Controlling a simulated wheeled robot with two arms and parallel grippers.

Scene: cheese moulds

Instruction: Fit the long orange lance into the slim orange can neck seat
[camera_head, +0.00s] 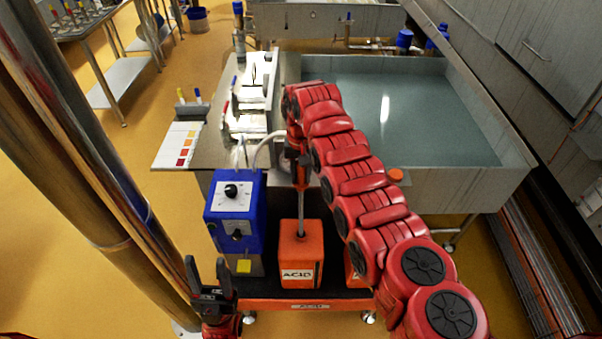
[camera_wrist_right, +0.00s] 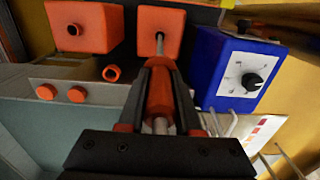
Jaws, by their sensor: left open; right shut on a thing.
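My right gripper (camera_head: 298,158) is shut on the orange grip of the lance (camera_head: 300,205), above the cart. In the right wrist view the orange lance grip (camera_wrist_right: 160,95) sits between the fingers (camera_wrist_right: 160,70). The grey rod points down to the top of an orange can (camera_head: 296,268), which also shows in the wrist view (camera_wrist_right: 146,22). The rod's lower end meets the can top at the neck; I cannot tell how deep it is. My left gripper (camera_head: 212,275) is open and empty at the lower left.
A second orange can (camera_wrist_right: 105,34) with an open neck stands beside it, mostly behind my right arm in the head view. A blue pump box (camera_head: 232,205) stands left of the can. A water basin (camera_head: 490,190) lies behind.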

